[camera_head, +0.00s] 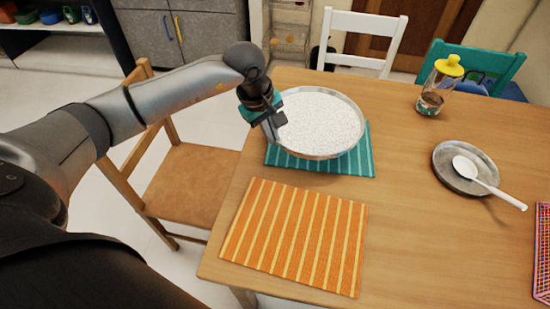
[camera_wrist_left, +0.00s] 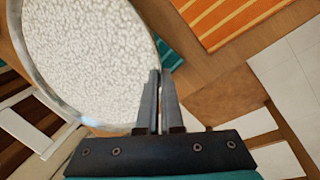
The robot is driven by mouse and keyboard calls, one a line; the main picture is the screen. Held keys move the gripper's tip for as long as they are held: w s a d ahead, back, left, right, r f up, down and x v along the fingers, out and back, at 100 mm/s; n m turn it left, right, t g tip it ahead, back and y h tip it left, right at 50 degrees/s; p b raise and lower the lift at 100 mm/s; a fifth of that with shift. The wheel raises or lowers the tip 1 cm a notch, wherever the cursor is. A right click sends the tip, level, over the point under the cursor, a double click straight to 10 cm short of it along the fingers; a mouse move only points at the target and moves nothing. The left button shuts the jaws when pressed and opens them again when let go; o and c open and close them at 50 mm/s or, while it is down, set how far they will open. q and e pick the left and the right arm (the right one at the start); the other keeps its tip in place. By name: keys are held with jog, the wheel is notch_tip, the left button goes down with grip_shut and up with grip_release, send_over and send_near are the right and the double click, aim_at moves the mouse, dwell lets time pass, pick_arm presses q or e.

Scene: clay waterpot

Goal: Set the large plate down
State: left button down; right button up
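The large plate (camera_head: 322,122) is round, with a white speckled face and a metal rim. It is over the teal striped mat (camera_head: 362,164) near the table's left edge; I cannot tell whether its underside touches the mat. My left gripper (camera_head: 274,122) is at the plate's left rim. In the left wrist view the fingers (camera_wrist_left: 161,78) are nearly together with the rim of the plate (camera_wrist_left: 85,55) at their tips, so they look shut on it. My right gripper is in neither view.
An orange striped mat (camera_head: 295,235) lies bare at the front. A small metal plate (camera_head: 452,178) with a white spoon (camera_head: 490,183) sits to the right. A yellow-topped glass jar (camera_head: 437,88) stands behind it. A red basket (camera_head: 543,250) is at the right edge. Chairs surround the table.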

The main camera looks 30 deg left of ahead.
aim_at(275, 165)
pick_arm(q)
notch_tip(275, 165, down, 4)
jog(key=shift+r, duration=0.2)
jog(key=shift+f+b, duration=0.3)
jog(key=shift+f, duration=0.25)
notch_tip(275, 165, down, 3)
jog(key=shift+f+b, duration=0.15)
jog(key=shift+b, duration=0.25)
jog(key=shift+f, duration=0.4)
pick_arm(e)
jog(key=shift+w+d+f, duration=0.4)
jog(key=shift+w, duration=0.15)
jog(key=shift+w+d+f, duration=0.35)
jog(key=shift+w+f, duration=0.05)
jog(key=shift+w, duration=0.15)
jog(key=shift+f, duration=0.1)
pick_arm(q)
jog(key=c, duration=1.1)
grip_release()
jog(key=shift+f, duration=0.1)
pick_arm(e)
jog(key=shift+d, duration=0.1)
